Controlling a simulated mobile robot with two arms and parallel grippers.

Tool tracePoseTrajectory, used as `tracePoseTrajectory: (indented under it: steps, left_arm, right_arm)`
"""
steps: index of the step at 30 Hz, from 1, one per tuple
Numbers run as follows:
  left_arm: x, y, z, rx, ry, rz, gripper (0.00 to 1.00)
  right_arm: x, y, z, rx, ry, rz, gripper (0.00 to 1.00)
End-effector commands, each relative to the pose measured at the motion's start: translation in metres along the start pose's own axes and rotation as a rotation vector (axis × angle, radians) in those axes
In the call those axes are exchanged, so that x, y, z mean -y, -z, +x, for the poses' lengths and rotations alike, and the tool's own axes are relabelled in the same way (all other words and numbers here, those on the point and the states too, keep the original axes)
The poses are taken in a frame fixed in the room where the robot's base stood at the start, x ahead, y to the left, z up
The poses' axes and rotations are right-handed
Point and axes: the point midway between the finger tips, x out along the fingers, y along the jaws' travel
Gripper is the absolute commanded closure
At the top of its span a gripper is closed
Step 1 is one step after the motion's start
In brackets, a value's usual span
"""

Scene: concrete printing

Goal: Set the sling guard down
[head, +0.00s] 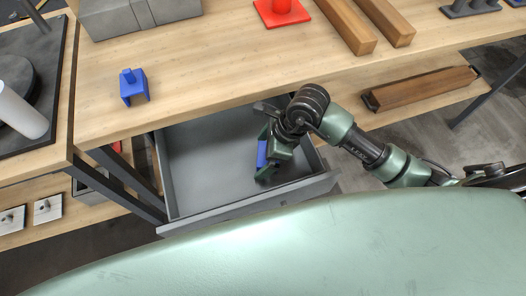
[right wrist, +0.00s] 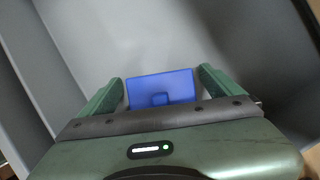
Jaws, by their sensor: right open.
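A blue sling guard (head: 262,153) is in the open grey drawer, at its right part. In the right wrist view the blue guard (right wrist: 161,88) shows as a flat plate with a small tab, between the two green fingers. My right gripper (head: 266,160) reaches down into the drawer and is open, its fingers on either side of the guard with gaps showing. I cannot tell whether the guard rests fully on the drawer floor. A second blue guard (head: 134,87) stands on the wooden bench top. My left gripper is not in view.
The grey drawer (head: 188,184) is pulled out under the bench (head: 210,75), its floor otherwise bare. On the bench are a grey block (head: 140,14), a red piece (head: 281,11) and wooden beams (head: 345,25). Another beam (head: 420,88) lies on the lower shelf at right.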

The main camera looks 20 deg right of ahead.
Motion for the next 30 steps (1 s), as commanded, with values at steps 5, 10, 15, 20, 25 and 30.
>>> tracePoseTrajectory:
  steps: [5, 10, 15, 20, 25, 30]
  left_arm:
    - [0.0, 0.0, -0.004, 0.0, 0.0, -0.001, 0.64]
    - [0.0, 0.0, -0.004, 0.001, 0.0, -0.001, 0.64]
    - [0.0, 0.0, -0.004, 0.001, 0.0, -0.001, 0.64]
    - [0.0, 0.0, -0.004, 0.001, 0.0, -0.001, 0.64]
    - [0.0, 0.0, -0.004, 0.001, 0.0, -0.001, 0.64]
    - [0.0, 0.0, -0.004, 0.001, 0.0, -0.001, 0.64]
  right_arm:
    - [0.0, -0.002, -0.004, 0.001, 0.0, 0.001, 0.06]
    - [0.001, -0.001, -0.028, 0.0, 0.004, -0.002, 0.06]
    - [0.002, -0.001, -0.066, -0.001, 0.006, -0.003, 0.06]
    - [0.001, -0.001, -0.098, -0.001, 0.005, -0.002, 0.06]
    - [0.001, -0.002, -0.118, 0.0, 0.003, 0.0, 0.06]
    - [0.0, -0.001, -0.124, 0.0, -0.001, 0.0, 0.06]
